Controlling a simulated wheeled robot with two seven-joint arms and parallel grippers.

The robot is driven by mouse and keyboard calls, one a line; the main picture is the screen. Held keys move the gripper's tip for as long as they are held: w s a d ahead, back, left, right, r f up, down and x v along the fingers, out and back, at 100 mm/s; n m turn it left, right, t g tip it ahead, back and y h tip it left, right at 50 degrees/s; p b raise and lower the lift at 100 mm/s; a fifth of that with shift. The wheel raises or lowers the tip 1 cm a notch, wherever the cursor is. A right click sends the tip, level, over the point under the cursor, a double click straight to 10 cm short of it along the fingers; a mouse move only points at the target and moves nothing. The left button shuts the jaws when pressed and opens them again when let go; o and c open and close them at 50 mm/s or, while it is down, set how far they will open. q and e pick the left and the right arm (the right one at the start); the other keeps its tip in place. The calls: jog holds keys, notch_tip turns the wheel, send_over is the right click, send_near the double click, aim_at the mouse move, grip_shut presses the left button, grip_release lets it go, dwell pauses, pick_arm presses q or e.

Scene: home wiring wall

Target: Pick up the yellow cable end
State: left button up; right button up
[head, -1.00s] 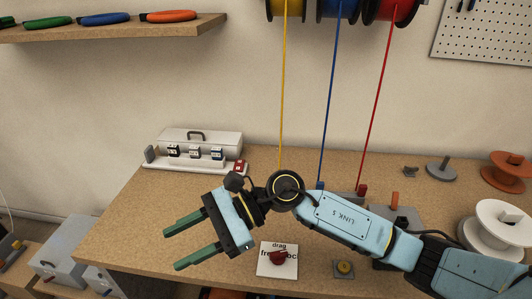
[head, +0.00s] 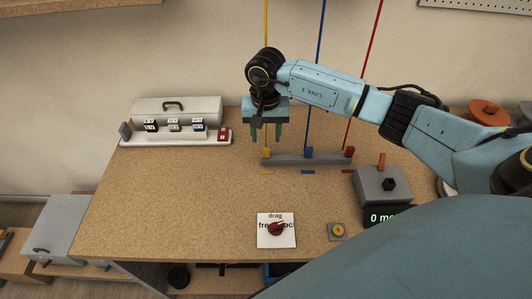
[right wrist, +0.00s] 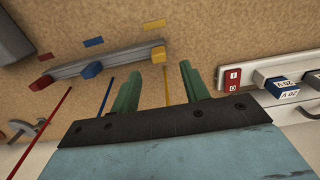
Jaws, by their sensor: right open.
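The yellow cable end (head: 266,152) is a small yellow block at the left end of a grey rack bar on the table. The yellow cable (head: 266,22) runs up from it. My right gripper (head: 266,134) points down with its green fingers open, just above and behind the yellow end. In the right wrist view, the yellow end (right wrist: 158,52) lies just past the open fingertips (right wrist: 158,72), roughly centred between them. The yellow cable passes between the fingers, and nothing is gripped. My left gripper is not in view.
The blue end (head: 308,152) and red end (head: 350,152) share the bar (head: 288,160), their cables rising close to the right. A grey box (head: 382,184) stands right of it. A breaker strip (head: 180,138) lies left. The table front-left is clear.

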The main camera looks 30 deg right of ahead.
aim_at(266, 149)
jog(key=f, duration=0.4)
jog(key=shift+s+f, duration=0.25)
jog(key=shift+f, duration=0.7)
grip_shut()
